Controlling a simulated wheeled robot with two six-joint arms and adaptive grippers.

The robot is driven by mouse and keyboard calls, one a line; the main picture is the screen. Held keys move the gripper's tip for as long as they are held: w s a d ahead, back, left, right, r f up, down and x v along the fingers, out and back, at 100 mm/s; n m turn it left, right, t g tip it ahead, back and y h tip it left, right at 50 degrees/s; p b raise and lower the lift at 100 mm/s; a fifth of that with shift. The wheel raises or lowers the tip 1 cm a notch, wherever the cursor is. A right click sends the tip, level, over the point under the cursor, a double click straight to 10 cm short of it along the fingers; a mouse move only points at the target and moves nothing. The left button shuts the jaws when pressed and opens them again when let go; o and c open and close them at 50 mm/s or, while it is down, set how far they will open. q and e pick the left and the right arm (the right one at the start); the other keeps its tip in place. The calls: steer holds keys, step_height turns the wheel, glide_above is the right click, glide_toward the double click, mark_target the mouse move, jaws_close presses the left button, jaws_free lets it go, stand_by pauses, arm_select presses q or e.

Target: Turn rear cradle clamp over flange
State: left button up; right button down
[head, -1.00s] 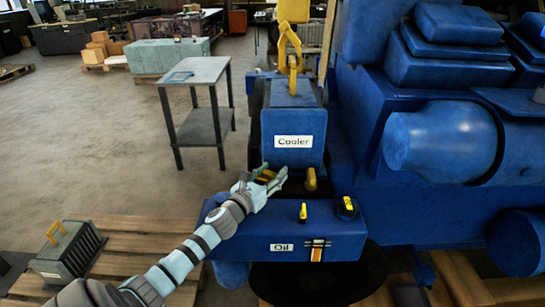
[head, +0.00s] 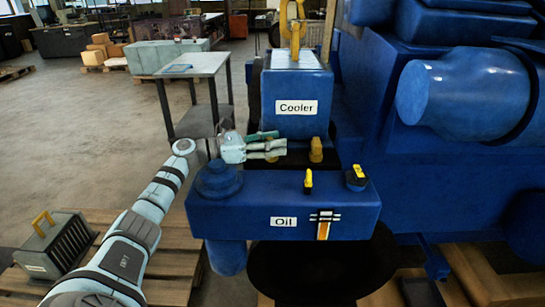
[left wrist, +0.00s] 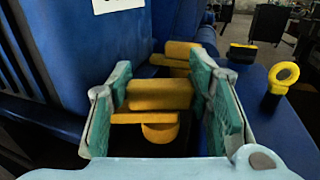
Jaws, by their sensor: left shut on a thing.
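The blue cooler (head: 296,88) stands behind the oil unit. Two yellow clamps sit at its foot. The left one, which I take as the task's clamp, is mostly hidden by my left gripper (head: 265,147) in the head view. In the left wrist view this clamp (left wrist: 158,95) lies crosswise between the two green-padded fingers of the left gripper (left wrist: 160,82), which is shut on it. The other clamp (head: 316,150) is clear of the gripper; it shows beyond the held one (left wrist: 183,48). I cannot tell whether the held clamp lies over the flange. My right gripper is out of view.
The blue oil unit (head: 255,221) lies in front, with a yellow-ringed dipstick (head: 308,181) and a yellow-topped cap (head: 356,177). The big blue engine (head: 455,190) fills the right. A grey table (head: 195,64) stands behind left; a finned part (head: 57,245) rests on a pallet.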

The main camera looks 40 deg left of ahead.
arm_select(q)
steer(key=shift+s+f+g, duration=0.1)
steer(key=shift+f+g, duration=0.2)
steer(key=o, duration=1)
steer(key=shift+c, duration=0.2)
steer(key=shift+o, duration=1)
steer(key=shift+r, duration=0.2)
steer(key=v, duration=1.2)
steer(key=shift+f, duration=0.25)
